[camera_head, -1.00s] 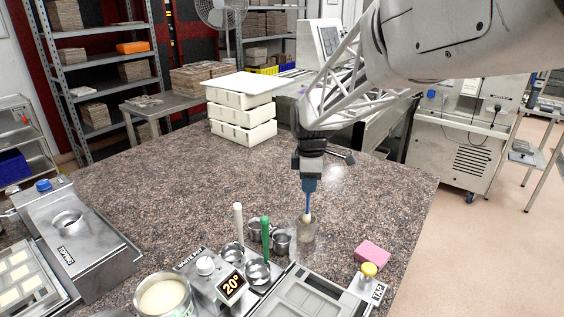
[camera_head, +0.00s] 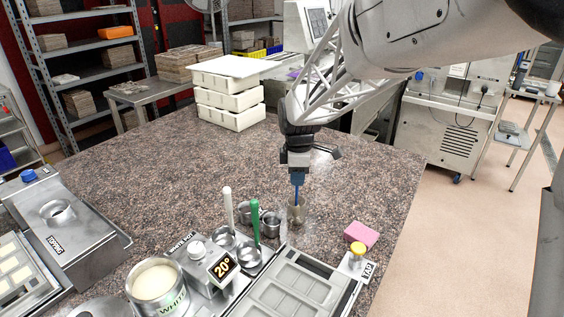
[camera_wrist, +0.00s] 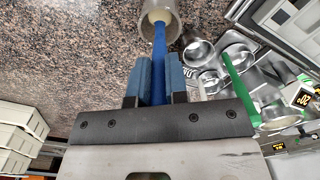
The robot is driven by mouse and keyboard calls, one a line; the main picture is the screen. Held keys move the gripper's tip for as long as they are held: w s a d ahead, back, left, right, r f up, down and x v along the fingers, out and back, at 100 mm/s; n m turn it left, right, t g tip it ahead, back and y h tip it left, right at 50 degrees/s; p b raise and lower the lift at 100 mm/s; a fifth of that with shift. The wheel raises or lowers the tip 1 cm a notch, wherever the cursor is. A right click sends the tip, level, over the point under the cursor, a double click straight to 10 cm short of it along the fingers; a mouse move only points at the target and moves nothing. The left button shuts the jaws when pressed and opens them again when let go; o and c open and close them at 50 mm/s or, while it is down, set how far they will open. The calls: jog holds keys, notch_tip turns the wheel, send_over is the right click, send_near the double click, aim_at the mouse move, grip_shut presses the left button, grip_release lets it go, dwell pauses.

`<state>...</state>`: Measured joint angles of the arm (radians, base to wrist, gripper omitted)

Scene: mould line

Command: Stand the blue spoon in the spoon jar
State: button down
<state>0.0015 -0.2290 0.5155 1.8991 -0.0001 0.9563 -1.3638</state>
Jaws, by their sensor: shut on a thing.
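The blue spoon (camera_head: 297,193) is held upright by its handle in my gripper (camera_head: 297,181), bowl end down. Its lower end is at the spoon jar (camera_head: 297,216), a small clear-looking cylinder on the speckled counter, and appears to be within the jar's mouth. In the wrist view the blue handle (camera_wrist: 159,65) runs between the two blue fingers of my gripper (camera_wrist: 159,80) to a cream-coloured end at the jar (camera_wrist: 174,30). How deep the spoon sits, and whether it touches the jar's bottom, I cannot tell.
Left of the jar stand metal cups with a white-handled spoon (camera_head: 228,207) and a green-handled spoon (camera_head: 255,222). A pot of white (camera_head: 157,283) and a grey mould (camera_head: 290,292) are in front. A pink block (camera_head: 361,235) lies at right.

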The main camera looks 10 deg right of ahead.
jog(key=c, duration=1.1)
grip_release()
jog(key=shift+o, duration=0.2)
jog(key=shift+r, duration=3.9)
